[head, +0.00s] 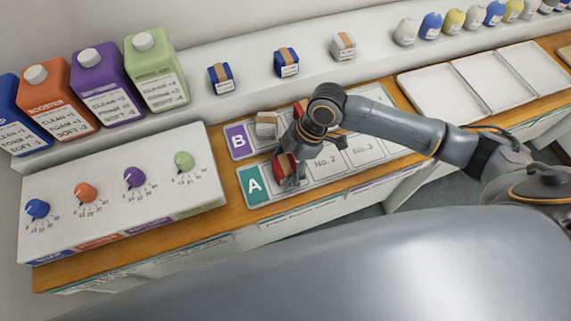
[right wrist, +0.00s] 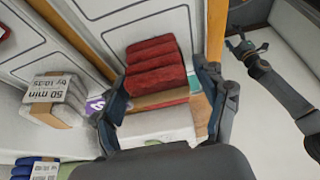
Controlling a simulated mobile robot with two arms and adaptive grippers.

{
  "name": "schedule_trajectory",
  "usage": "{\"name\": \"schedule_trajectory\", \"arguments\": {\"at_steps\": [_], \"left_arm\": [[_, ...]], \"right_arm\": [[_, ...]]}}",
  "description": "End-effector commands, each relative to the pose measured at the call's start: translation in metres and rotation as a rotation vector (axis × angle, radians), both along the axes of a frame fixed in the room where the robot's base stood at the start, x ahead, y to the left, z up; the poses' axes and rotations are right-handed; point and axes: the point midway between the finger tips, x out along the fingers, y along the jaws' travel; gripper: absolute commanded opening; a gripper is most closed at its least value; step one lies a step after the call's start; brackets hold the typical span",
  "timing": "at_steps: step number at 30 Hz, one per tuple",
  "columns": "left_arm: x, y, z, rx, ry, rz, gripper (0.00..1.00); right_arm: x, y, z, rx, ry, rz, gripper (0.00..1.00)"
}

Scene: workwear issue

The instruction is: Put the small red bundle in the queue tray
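A small red bundle (head: 283,166) with a brown band sits at the left end of the tray strip marked A (head: 252,186), beside the slot marked No. 2. My right gripper (head: 293,172) reaches down around it. In the right wrist view the red folded bundle (right wrist: 157,65) lies between the two fingers (right wrist: 165,98), which are close against its sides. I cannot tell whether it rests on the tray. A second red bundle (head: 300,107) shows in the strip marked B (head: 238,141), partly behind my arm. My left gripper (right wrist: 248,45) shows small and empty in the right wrist view, fingers apart.
A grey-white bundle (head: 267,125) lies in strip B. Two blue bundles (head: 220,78) and a white one (head: 343,46) stand on the shelf behind. Cartons (head: 103,82) and a dial panel (head: 120,190) are at left. Empty white trays (head: 430,97) are at right.

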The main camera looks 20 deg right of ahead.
Motion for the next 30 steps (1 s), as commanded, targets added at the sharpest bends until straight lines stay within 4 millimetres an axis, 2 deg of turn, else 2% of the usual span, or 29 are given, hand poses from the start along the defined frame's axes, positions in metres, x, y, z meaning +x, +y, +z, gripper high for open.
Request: {"name": "schedule_trajectory", "arguments": {"at_steps": [7, 11, 24, 30], "left_arm": [[0.0, -0.001, 0.0, -0.001, 0.0, 0.001, 0.76], [0.0, -0.001, -0.001, -0.001, 0.0, 0.001, 0.76], [0.0, -0.001, -0.012, -0.001, 0.0, 0.002, 0.76], [0.0, -0.001, -0.013, -0.001, 0.001, 0.003, 0.76]], "right_arm": [[0.0, 0.0, 0.001, 0.0, 0.0, 0.0, 0.74], [0.001, -0.003, 0.008, -0.001, -0.002, 0.0, 0.74], [0.002, -0.036, 0.089, -0.002, -0.004, -0.001, 0.74], [0.002, -0.044, 0.11, 0.0, -0.001, -0.002, 0.74]]}}
